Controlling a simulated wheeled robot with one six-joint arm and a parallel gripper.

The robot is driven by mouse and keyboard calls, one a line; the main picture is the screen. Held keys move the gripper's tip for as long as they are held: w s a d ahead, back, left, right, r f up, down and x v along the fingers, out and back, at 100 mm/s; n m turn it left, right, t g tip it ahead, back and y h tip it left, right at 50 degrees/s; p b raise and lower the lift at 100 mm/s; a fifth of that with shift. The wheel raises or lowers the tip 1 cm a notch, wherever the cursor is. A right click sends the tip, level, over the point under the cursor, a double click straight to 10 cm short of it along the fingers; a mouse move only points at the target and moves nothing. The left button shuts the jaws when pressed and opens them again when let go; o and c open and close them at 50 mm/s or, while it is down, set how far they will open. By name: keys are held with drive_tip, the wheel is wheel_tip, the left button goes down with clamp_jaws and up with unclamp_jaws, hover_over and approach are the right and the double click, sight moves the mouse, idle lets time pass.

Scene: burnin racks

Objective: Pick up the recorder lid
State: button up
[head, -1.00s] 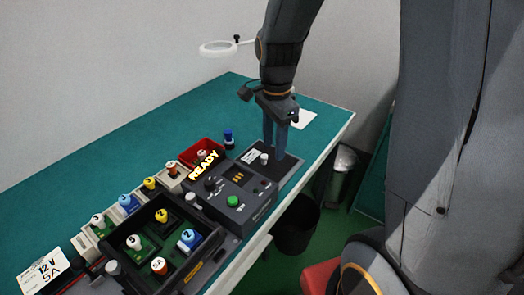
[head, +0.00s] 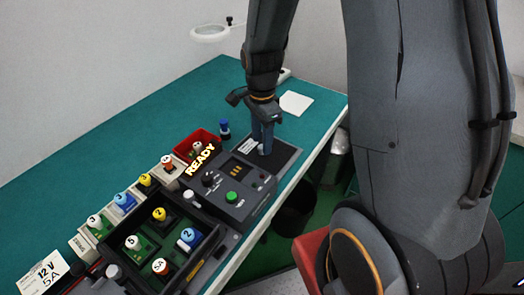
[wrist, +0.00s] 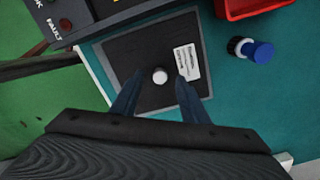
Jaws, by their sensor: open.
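The recorder lid is a dark flat square plate (head: 284,160) with a white label and a pale round knob, at the right end of the recorder (head: 231,190). In the wrist view the lid (wrist: 130,52) lies below my gripper, with its knob (wrist: 160,76) between the fingertips. My gripper (head: 262,151) points down over the lid with its fingers apart. In the wrist view the fingers (wrist: 159,82) stand either side of the knob; I cannot tell whether they touch it. In the head view the fingers mostly hide the knob.
A red bin (head: 200,146) and a blue-capped part (head: 224,130) stand close behind the recorder. A black tray (head: 205,232) with several coloured knobbed parts is at front left. A white card (head: 296,103) lies on the green bench. A magnifier lamp (head: 210,33) stands behind.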

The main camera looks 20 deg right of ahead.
drive_tip(key=shift+f, duration=0.7)
clamp_jaws()
drive_tip(key=shift+r, duration=0.1)
